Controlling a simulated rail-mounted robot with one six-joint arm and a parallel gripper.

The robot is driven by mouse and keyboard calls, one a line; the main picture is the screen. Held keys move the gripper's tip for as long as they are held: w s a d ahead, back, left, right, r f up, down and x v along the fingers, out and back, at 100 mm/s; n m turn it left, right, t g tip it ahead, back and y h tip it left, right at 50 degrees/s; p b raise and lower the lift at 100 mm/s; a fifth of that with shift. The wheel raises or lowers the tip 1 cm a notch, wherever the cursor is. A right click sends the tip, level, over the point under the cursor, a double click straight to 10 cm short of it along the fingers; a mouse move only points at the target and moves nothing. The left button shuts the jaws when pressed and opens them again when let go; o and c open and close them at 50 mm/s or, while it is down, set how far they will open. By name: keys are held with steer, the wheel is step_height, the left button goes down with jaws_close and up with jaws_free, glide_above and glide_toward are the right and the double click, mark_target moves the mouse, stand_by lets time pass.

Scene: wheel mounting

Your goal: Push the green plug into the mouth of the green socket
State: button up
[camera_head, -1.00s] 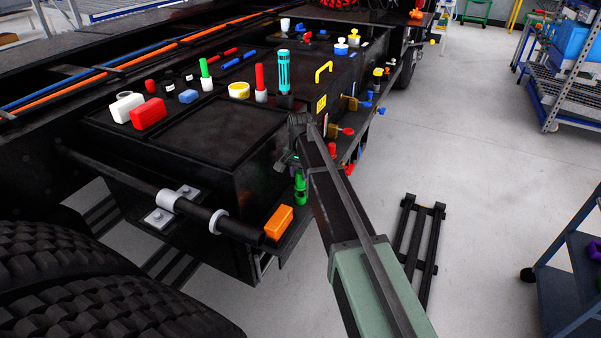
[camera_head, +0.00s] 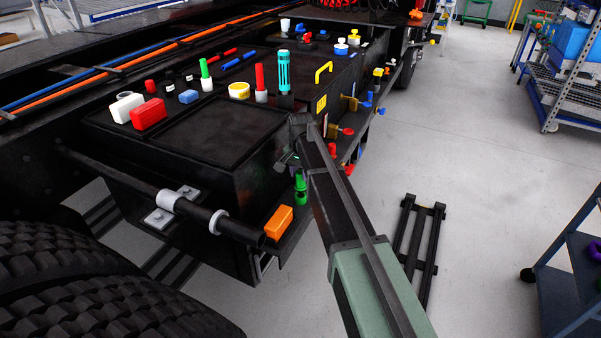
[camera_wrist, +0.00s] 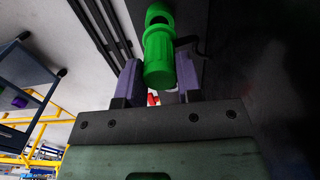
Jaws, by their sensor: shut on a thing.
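In the wrist view a ribbed green plug (camera_wrist: 158,58) sits between the two purple-grey fingers of my gripper (camera_wrist: 158,76), which is shut on it. Just beyond it, at the top of that view, is the green socket (camera_wrist: 156,10), with a dark opening. The plug overlaps the socket's near side there, and I cannot tell how deep it sits, if at all. In the head view my gripper (camera_head: 293,155) is at the side of the black chassis box, and green (camera_head: 300,193) shows just below it. My arm and gripper hide part of this area.
An orange block (camera_head: 278,221) is close by on the lower ledge. Red, blue and yellow fittings (camera_head: 350,131) line the box's side to the right. The box top holds several coloured parts. A black frame (camera_head: 420,245) lies on the otherwise open floor.

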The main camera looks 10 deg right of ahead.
mark_target(301, 180)
steer(key=shift+f, duration=0.1)
steer(key=shift+f+b, duration=1.65)
steer(key=shift+b, duration=0.1)
steer(key=shift+r, duration=0.1)
steer(key=o, duration=1.1)
step_height(301, 180, up, 11)
steer(key=p, duration=1.1)
